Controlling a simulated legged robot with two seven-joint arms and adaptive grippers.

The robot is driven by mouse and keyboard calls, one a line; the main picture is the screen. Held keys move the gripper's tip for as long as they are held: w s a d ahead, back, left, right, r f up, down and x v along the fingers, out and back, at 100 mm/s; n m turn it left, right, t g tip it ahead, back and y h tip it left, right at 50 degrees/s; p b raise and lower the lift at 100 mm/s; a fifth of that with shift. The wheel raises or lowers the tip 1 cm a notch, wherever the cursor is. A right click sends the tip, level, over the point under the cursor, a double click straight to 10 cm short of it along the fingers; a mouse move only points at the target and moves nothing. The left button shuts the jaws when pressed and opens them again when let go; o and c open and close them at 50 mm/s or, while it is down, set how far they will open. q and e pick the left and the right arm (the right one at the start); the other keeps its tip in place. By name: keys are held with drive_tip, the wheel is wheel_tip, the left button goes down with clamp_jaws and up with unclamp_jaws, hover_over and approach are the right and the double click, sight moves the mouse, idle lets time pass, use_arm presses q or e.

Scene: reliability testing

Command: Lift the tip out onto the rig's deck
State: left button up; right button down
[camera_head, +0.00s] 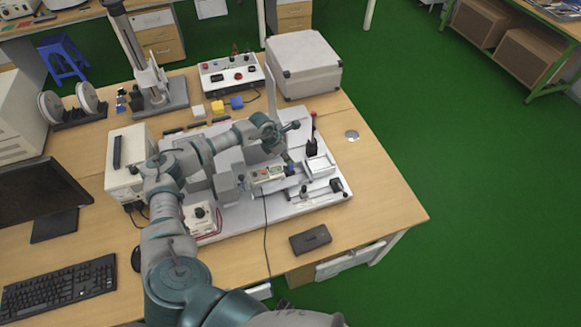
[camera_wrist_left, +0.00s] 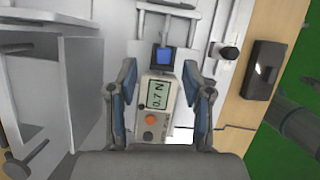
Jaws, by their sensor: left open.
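A force gauge (camera_head: 267,174) lies on the test rig; in the wrist view the gauge (camera_wrist_left: 158,108) reads 0.7 N and has an orange and a dark button. A small blue block (camera_wrist_left: 163,60), seemingly the tip, sits at the gauge's far end; it also shows in the head view (camera_head: 290,169). My left gripper (camera_head: 292,143) is above the gauge's tip end. In the wrist view its fingers (camera_wrist_left: 160,70) are spread on both sides of the gauge and blue block, holding nothing. The rig's pale deck (camera_head: 243,222) extends around the gauge.
A grey case (camera_head: 303,65) and a control box (camera_head: 229,74) stand behind the rig. A white instrument (camera_head: 128,165) stands left of it. A black box (camera_head: 310,239) lies in front. The table's right side is mostly clear.

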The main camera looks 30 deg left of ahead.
sight(293, 166)
use_arm(q)
drive_tip(key=x, duration=0.4)
drive_tip(key=p+x, duration=0.1)
drive_tip(key=x, duration=0.1)
drive_tip(key=shift+s+f, duration=0.1)
drive_tip(key=shift+s, duration=0.3)
clamp_jaws()
